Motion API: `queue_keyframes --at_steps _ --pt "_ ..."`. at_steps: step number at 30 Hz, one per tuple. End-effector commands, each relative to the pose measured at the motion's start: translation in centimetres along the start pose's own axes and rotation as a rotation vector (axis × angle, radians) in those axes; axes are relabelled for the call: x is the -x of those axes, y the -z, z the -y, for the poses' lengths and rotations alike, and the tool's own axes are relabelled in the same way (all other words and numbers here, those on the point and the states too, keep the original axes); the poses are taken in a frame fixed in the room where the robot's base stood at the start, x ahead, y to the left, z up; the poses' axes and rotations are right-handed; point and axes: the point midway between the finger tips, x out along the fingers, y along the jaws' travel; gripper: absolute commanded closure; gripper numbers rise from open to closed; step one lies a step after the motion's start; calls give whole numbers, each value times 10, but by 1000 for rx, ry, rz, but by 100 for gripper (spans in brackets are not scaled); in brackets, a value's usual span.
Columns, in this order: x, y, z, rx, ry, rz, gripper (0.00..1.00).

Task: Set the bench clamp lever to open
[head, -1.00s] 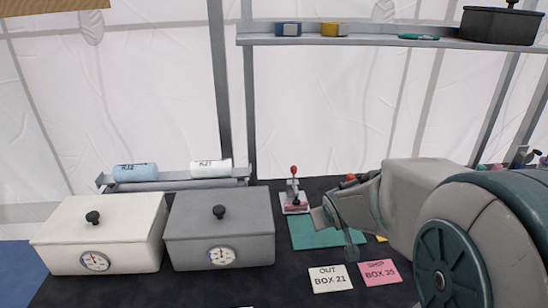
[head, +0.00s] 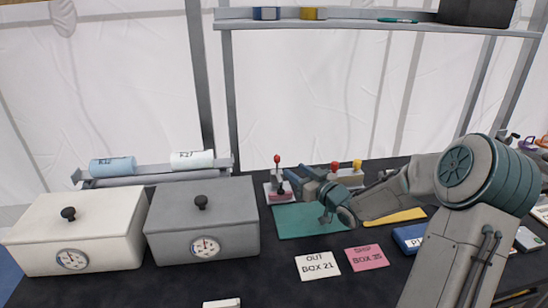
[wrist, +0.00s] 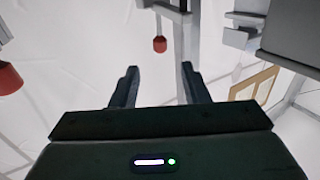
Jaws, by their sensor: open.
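A lever with a red knob (head: 277,158) stands near upright on a small pale base at the back of the bench, behind the green mat (head: 291,231). I cannot tell for sure that it is the bench clamp, or its setting. My gripper (head: 300,182) is just right of it, above the mat, pointing toward the back left. In the wrist view my gripper (wrist: 160,88) is open and empty. There a red knob on a stalk (wrist: 159,45) shows beyond the gap between the fingers, apart from them. Another red knob (wrist: 9,78) is at the left edge.
More knobs, one red (head: 334,166) and one yellow (head: 357,164), stand behind my wrist. A grey lidded box (head: 201,225) and a white one (head: 78,235) are at left. Cards OUT BOX 21 (head: 317,266) and SHIP BOX 25 (head: 366,257) lie in front. A shelf (head: 365,25) runs above.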

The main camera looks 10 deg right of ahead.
Motion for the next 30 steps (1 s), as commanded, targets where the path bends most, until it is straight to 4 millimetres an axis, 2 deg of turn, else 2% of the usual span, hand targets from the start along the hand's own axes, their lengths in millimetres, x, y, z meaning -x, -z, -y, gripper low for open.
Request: queue_keyframes --at_steps 9,15,21,30 --pt "-68 0 1 -3 2 0 59" --pt "-102 0 1 -1 0 2 59" --pt "-119 -1 0 -1 -1 3 59" --pt "-121 -1 0 -1 -1 3 59"
